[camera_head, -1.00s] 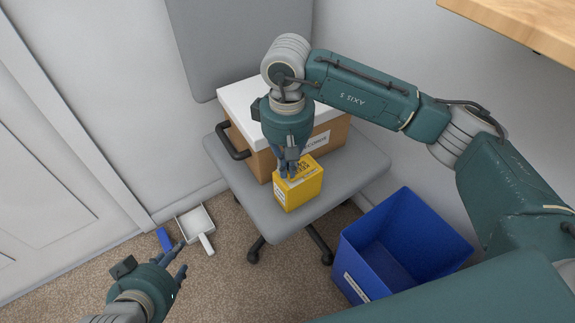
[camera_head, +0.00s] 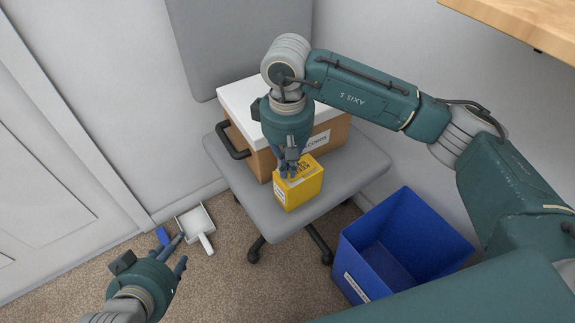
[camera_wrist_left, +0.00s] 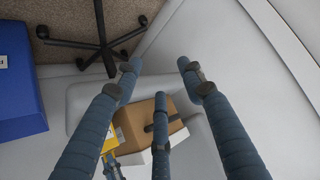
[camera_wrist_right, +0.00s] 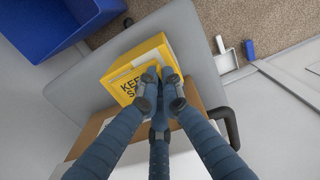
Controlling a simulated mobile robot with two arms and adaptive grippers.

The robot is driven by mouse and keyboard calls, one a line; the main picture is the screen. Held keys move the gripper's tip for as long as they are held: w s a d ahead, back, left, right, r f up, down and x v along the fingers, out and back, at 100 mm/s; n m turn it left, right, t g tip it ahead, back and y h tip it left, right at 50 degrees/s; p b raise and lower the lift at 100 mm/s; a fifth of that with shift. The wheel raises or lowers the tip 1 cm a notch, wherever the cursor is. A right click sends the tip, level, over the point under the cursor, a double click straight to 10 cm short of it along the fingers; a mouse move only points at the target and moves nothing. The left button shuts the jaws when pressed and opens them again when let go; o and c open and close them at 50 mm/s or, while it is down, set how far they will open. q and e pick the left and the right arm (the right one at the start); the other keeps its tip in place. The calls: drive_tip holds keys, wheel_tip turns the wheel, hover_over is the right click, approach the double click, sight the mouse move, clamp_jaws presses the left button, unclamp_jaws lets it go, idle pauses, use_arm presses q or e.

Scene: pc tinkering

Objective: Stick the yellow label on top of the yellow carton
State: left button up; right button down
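The yellow carton (camera_head: 300,188) stands on the grey chair seat, in front of a lidded brown box. In the right wrist view its top and printed side show (camera_wrist_right: 128,75). My right gripper (camera_head: 290,176) points down at the top of the carton. Its fingertips (camera_wrist_right: 160,80) are together at the carton's edge; I cannot tell whether they touch it. No separate yellow label can be made out, and anything thin between the fingertips is hidden. My left gripper (camera_head: 178,253) is low at the left, apart from the chair. Its fingers (camera_wrist_left: 158,75) are spread and empty.
The grey chair seat (camera_head: 355,165) bears the brown box with a white lid (camera_head: 236,98) behind the carton. A blue bin (camera_head: 400,245) stands right of the chair. A white dustpan (camera_head: 196,222) lies on the carpet at left. A wooden tabletop (camera_head: 530,20) is at top right.

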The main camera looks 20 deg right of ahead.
use_arm(q)
drive_tip(key=shift+w+d+r+t, duration=0.35)
drive_tip(key=shift+w+r+t, duration=0.3)
drive_tip(key=shift+w, duration=0.1)
use_arm(e)
drive_tip(key=shift+f, duration=0.25)
idle(0.7)
use_arm(q)
drive_tip(key=shift+w+d+r, duration=0.1)
drive_tip(key=shift+w+r, duration=0.2)
drive_tip(key=shift+w+r+t+h+b, duration=0.15)
drive_tip(key=shift+r+t+h+b, duration=0.05)
drive_tip(key=shift+t+h+b, duration=0.1)
use_arm(e)
drive_tip(key=shift+f, duration=0.1)
idle(0.8)
drive_tip(key=c, duration=1.9)
unclamp_jaws()
drive_tip(key=shift+o, duration=0.2)
wheel_tip(320, 180, up, 12)
